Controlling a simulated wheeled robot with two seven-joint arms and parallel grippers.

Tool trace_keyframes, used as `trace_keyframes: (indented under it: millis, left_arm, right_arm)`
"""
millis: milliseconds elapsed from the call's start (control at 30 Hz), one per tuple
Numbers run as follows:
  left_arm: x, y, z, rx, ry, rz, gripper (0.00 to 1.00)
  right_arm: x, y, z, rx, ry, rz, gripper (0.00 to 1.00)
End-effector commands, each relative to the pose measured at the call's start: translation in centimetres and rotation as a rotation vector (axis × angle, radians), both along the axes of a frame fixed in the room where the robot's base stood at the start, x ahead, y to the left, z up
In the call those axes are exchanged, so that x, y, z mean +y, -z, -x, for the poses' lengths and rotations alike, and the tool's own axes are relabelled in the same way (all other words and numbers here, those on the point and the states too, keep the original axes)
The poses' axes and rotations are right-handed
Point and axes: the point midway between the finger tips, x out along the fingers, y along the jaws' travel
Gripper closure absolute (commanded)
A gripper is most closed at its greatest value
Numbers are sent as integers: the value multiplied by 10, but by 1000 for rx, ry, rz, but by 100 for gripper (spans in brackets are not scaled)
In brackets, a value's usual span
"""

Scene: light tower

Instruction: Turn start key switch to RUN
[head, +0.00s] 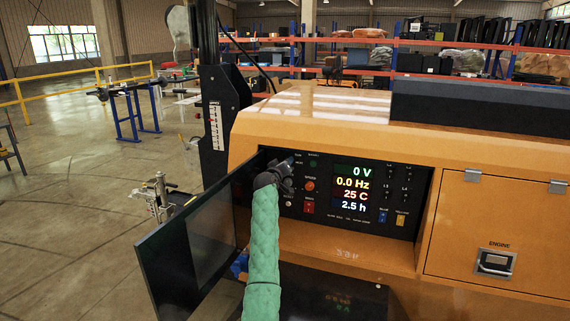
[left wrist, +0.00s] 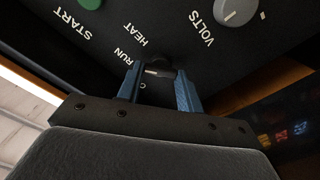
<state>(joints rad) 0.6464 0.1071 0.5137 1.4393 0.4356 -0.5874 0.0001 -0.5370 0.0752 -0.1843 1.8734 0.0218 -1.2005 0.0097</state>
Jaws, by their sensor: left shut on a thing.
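My left gripper (head: 287,164), at the end of a green-sleeved arm, is at the upper left of the black control panel (head: 322,214) in the head view. In the left wrist view its two blue fingers (left wrist: 160,84) are shut on the dark start key switch (left wrist: 158,71), one on each side. The labels O, RUN, HEAT and START are printed around the switch. The exact position it points to is hard to tell. In the head view the gripper hides the switch. My right gripper is not in view.
A grey VOLTS knob (left wrist: 237,11) and a green button (left wrist: 89,3) flank the switch. A red control (head: 309,207) and a lit readout (head: 352,188) are on the panel. The open dark door (head: 188,240) stands left of the arm. The orange housing (head: 480,225) surrounds the recess.

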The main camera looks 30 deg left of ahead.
Motion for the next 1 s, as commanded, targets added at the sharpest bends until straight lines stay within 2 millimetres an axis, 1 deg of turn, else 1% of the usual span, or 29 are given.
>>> trace_keyframes:
  millis: [200,567,900,933,1000]
  left_arm:
    - [1,-1,0,-27,-2,110,86]
    - [2,-1,0,-45,-1,180,86]
    - [2,-1,0,-45,-1,180,86]
    - [2,-1,0,-45,-1,180,58]
    - [2,-1,0,-45,-1,180,44]
  right_arm:
    - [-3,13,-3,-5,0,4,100]
    - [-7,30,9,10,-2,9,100]
    - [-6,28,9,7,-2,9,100]
    - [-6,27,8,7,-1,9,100]
    - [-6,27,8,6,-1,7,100]
